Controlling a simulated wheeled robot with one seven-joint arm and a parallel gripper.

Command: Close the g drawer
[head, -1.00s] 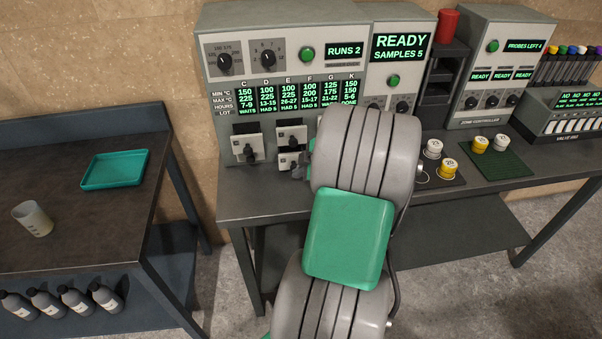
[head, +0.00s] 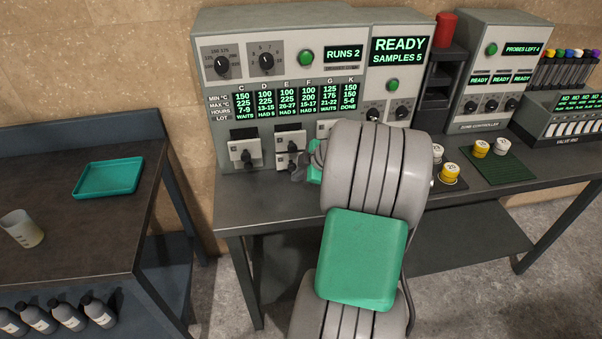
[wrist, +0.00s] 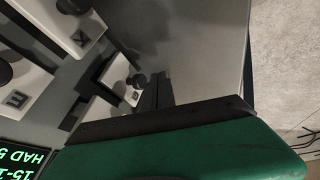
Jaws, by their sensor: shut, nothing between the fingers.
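The grey press (head: 240,95) has small white drawer fronts with black knobs low on its face. One drawer (head: 245,150) is at the left, and two more (head: 290,139) are stacked beside it. My arm hides the fronts farther right in the head view. My gripper (head: 299,168) is shut and empty beside the lower stacked front. In the wrist view its dark fingers (wrist: 156,92) are close to a white front with a black knob (wrist: 137,81); its letter is too small to be sure of. I cannot tell whether the fingers touch anything.
White and yellow canisters (head: 480,148) stand on the bench right of my arm. A red cylinder (head: 446,24) tops the dark rack. The left table holds a green tray (head: 108,178) and a beaker (head: 22,230). The bench top left of my gripper is clear.

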